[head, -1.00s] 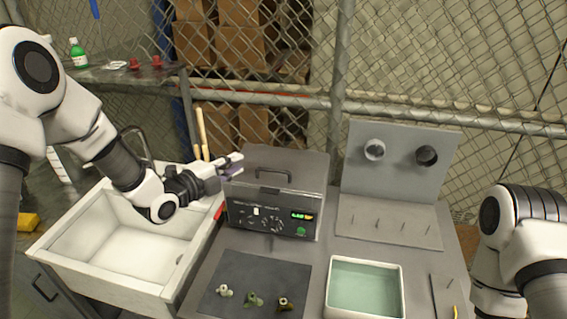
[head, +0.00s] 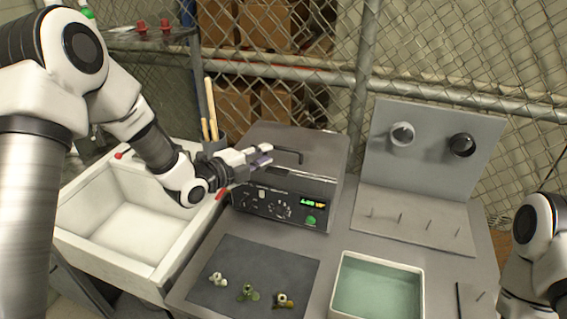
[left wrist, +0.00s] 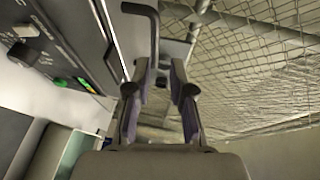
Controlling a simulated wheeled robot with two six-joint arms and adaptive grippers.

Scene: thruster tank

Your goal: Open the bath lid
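The bath (head: 285,206) is a grey box with a dark control panel, a lit display and a green button. Its flat grey lid (head: 312,138) lies closed on top. A dark bent handle (head: 298,153) stands on the lid; it also shows in the left wrist view (left wrist: 150,20). My left gripper (head: 260,158) is over the left part of the lid, its fingers pointing at the handle. In the left wrist view the fingers (left wrist: 160,72) are apart, with the handle by the left fingertip; I cannot tell whether they touch. My right gripper is out of view.
A white sink (head: 130,235) is left of the bath. A dark mat (head: 255,270) with several small fittings lies in front. A tray of greenish liquid (head: 378,290) is at front right. A grey stand with pegs (head: 420,180) is behind it. A mesh fence closes the back.

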